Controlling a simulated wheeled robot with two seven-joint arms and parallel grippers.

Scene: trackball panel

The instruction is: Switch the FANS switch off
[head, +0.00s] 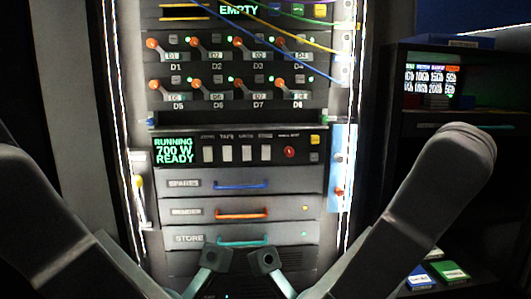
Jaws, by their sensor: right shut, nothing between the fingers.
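A dark control panel (190,142) in the middle of the rack carries a row of several white switches. They are a leftmost switch (208,154), a second switch (227,154), a third switch (246,153) and a rightmost switch (266,152). The small labels above them are blurred, so I cannot tell which is FANS or how each is set. A green display (173,150) reads RUNNING 700 W READY. My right gripper (264,259) is shut and empty, low in front of the rack, well below the switches. My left gripper (213,258) is beside it; its jaws are unclear.
A red round knob (289,152) is right of the switches. Below are drawers with a blue handle (241,185), a red handle (242,213) and a teal handle (243,240). Orange-tipped levers and hanging cables are above. A dark shelf (430,124) stands right.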

